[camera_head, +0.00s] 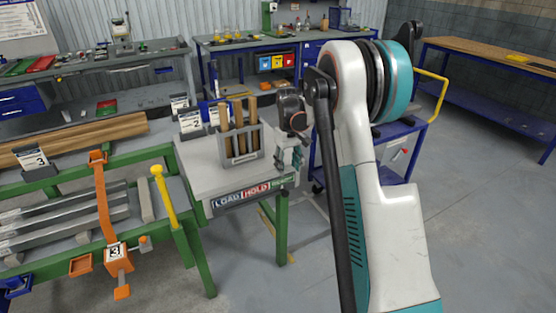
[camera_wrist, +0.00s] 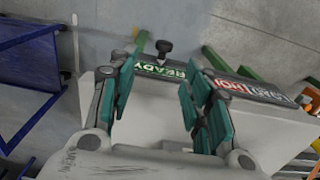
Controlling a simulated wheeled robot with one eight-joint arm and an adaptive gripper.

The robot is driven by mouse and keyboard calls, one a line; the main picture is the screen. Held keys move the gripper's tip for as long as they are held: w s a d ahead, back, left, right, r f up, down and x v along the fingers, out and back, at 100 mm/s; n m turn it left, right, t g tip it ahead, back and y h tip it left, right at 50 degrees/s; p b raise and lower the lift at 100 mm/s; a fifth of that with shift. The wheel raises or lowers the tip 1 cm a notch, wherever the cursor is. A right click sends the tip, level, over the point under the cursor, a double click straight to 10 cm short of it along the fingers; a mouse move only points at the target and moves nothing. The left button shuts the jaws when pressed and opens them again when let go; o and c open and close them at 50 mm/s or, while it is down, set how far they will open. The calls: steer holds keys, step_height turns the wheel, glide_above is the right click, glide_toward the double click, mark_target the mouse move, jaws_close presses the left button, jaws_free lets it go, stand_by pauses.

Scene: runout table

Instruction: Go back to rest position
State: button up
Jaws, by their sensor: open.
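My gripper (camera_head: 291,158) is at the right end of the grey runout table (camera_head: 202,182), beside the grey rack that stands there. In the wrist view my gripper (camera_wrist: 160,92) is open, its two teal-padded fingers spread apart. Nothing is held between them. A pale table surface and the green READY label (camera_wrist: 165,70) show behind the gap. My white and teal arm covers much of the head view's right half.
The grey rack (camera_head: 242,158) holds several upright wooden pieces close left of my gripper. A blue cart (camera_head: 395,160) is behind my arm. Floor at far right is clear.

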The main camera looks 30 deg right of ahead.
steer(key=s+a+r+n+t+h, duration=0.1)
steer(key=s+a+r+t, duration=0.1)
steer(key=s+a+r, duration=1)
steer(key=s+a+r+t, duration=0.1)
steer(key=s+a, duration=0.2)
steer(key=s, duration=0.4)
steer(key=s+a+r+t, duration=0.1)
steer(key=s+a+t, duration=0.1)
steer(key=s+a, duration=0.2)
steer(key=s+a+r+m+t+y, duration=0.1)
steer(key=s+a+t, duration=0.1)
steer(key=s, duration=0.9)
steer(key=shift+a+r, duration=0.15)
steer(key=shift+a, duration=0.6)
